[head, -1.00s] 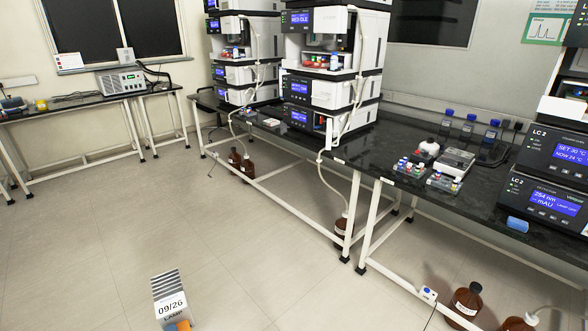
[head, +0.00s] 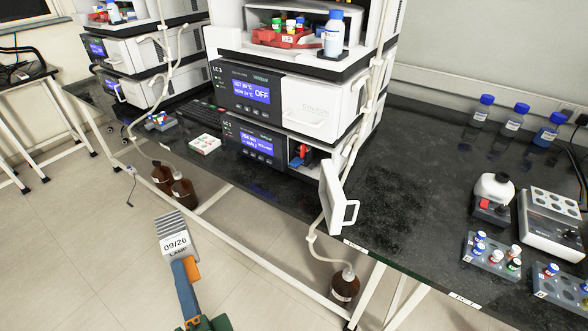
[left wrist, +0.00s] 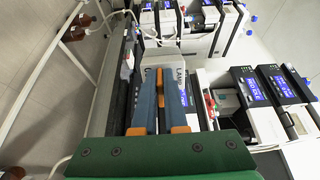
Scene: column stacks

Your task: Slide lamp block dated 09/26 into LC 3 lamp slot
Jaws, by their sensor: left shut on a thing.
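The lamp block (head: 174,242) is grey and finned, with a white label reading 09/26 and LAMP. My left gripper (head: 187,268) is shut on its lower end and holds it in the air, in front of the bench. In the left wrist view, the blue and orange fingers (left wrist: 166,100) point at the block (left wrist: 167,58), partly hidden behind them. The lower LC 3 module (head: 252,142) stands at the stack's base on the bench. Its lamp slot (head: 300,155) shows as a dark opening with red inside, apart from the block. My right gripper is not in view.
A white door (head: 333,192) stands swung open right of the slot and juts past the bench edge. Brown bottles (head: 181,192) stand below. A small white box (head: 205,144) lies left of LC 3. Bare black bench (head: 400,195) lies right of the door.

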